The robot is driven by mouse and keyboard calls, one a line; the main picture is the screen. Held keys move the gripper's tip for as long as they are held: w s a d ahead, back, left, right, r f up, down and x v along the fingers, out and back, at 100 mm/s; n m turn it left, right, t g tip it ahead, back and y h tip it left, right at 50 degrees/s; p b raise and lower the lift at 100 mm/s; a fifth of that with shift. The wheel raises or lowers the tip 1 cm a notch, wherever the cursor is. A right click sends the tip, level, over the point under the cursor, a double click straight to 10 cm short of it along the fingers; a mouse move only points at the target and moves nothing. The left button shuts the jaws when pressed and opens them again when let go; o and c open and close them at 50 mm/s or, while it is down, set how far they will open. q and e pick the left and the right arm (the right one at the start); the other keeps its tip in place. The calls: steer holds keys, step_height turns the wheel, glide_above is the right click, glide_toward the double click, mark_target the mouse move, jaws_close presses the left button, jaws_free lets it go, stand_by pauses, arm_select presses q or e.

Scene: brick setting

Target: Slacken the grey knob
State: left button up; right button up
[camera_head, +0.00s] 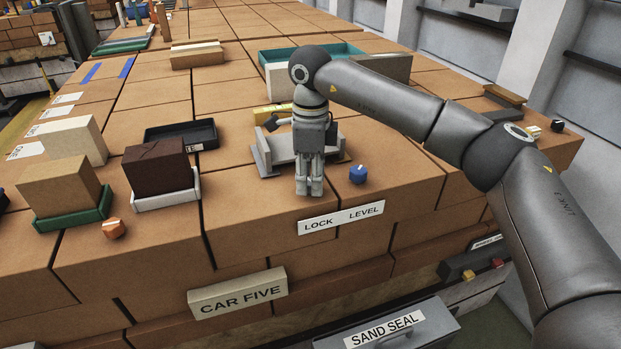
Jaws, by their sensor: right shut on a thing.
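My right gripper (309,187) points straight down onto the brown block top, just behind the white label reading LOCK LEVEL (341,218). It is shut on the grey knob, above the word LOCK. The fingers hide nearly all of the knob, so which way it is turned cannot be told. A blue knob (358,174) stands just right of the fingers, above the word LEVEL, apart from them. My left gripper is not in view.
A light grey bracket (265,158) stands close behind the gripper. To the left are a dark brick in a white holder (166,203), a brown brick in a green tray (70,217) and an orange knob (113,229). A CAR FIVE sign (238,293) is in front.

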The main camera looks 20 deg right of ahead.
steer(key=n, duration=0.6)
steer(key=shift+r, duration=0.1)
steer(key=n, duration=0.7)
steer(key=shift+r, duration=0.1)
steer(key=shift+w, duration=0.1)
stand_by(0.4)
steer(key=o, duration=1)
step_height(320, 180, up, 12)
